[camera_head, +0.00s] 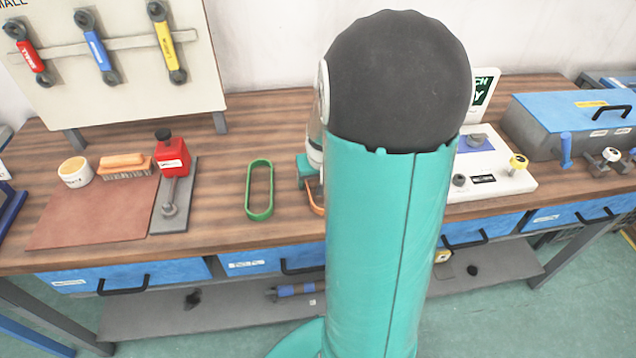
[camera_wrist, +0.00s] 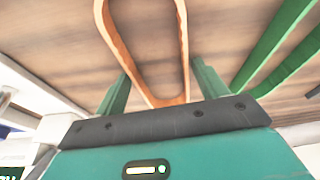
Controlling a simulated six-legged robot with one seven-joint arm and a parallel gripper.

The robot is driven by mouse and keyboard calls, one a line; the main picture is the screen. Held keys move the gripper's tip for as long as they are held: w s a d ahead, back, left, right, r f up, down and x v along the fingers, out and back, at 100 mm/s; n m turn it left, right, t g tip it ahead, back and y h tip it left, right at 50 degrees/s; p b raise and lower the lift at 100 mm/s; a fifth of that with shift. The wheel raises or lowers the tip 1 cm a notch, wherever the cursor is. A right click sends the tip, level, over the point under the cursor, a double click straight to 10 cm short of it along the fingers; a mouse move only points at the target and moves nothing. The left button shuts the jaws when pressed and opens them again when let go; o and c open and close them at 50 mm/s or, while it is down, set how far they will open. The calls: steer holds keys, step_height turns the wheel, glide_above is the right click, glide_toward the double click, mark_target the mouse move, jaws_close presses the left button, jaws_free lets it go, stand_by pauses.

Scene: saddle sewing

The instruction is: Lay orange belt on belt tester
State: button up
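The orange belt (camera_wrist: 182,45) is a long narrow loop on the wooden bench in the wrist view. In the head view only a small piece of it (camera_head: 316,205) shows beside my arm. My gripper (camera_wrist: 160,85) is open, with its two green fingers apart on either side of the belt's near end. Whether a finger touches the belt I cannot tell. In the head view my gripper (camera_head: 305,172) is mostly hidden behind my arm. A white device (camera_head: 510,182) with a grey post and yellow knob, apparently the belt tester, stands right of my arm, its left part hidden.
A green belt (camera_head: 259,190) lies left of the orange one. A blue box (camera_head: 570,120) stands at the right.

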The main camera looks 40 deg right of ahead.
steer(key=c, duration=0.7)
steer(key=shift+r, duration=0.1)
steer(key=shift+r, duration=0.6)
steer(key=s+a+r, duration=0.7)
steer(key=s+r, duration=0.4)
steer(key=shift+s+a+r, duration=0.3)
steer(key=shift+s+a, duration=0.05)
steer(key=shift+s, duration=0.05)
